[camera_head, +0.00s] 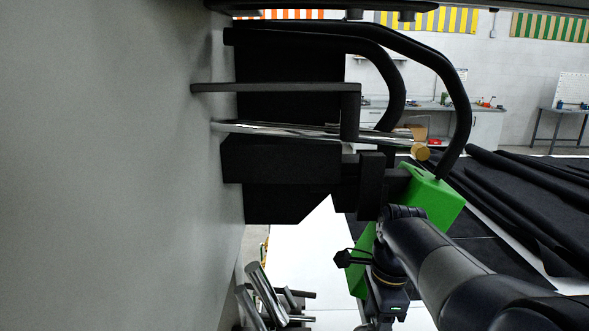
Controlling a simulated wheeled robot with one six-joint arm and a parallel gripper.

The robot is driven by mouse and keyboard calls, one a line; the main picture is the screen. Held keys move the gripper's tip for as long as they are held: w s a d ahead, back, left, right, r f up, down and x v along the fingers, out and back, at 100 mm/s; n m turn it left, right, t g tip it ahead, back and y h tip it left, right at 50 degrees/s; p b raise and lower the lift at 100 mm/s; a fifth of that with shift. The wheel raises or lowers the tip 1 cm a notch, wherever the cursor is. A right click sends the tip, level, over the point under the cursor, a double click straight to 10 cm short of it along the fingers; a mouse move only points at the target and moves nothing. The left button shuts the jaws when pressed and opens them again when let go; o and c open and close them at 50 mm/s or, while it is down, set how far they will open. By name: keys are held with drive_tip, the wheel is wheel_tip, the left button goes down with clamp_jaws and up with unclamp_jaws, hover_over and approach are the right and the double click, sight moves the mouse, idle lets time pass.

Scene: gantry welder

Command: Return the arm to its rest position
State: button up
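My arm, in dark grey links, reaches in from the lower right corner. Its wrist bends down in front of the green block (432,197) of the welder. My gripper (385,306) is at the bottom edge, partly cut off by the frame. Its fingers do not show clearly, so I cannot tell whether it is open or shut. No held object is visible.
Black welder blocks (290,160), a shiny rod (300,130) and thick black hoses (455,95) stand close above the arm. A large grey panel (110,170) fills the left. Metal bars (262,290) show at lower left. Workbenches (487,125) stand far back.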

drive_tip(key=shift+f, duration=0.1)
drive_tip(key=shift+f+b, duration=0.4)
drive_tip(key=shift+f, duration=0.15)
wheel_tip(320, 180, up, 11)
drive_tip(key=d, duration=0.1)
drive_tip(key=f, duration=0.6)
drive_tip(key=a+f, duration=0.1)
drive_tip(key=f, duration=0.3)
drive_tip(key=shift+r+p, duration=0.2)
drive_tip(key=shift+p, duration=0.4)
drive_tip(key=shift+r+p, duration=1.75)
drive_tip(key=shift+r, duration=1.25)
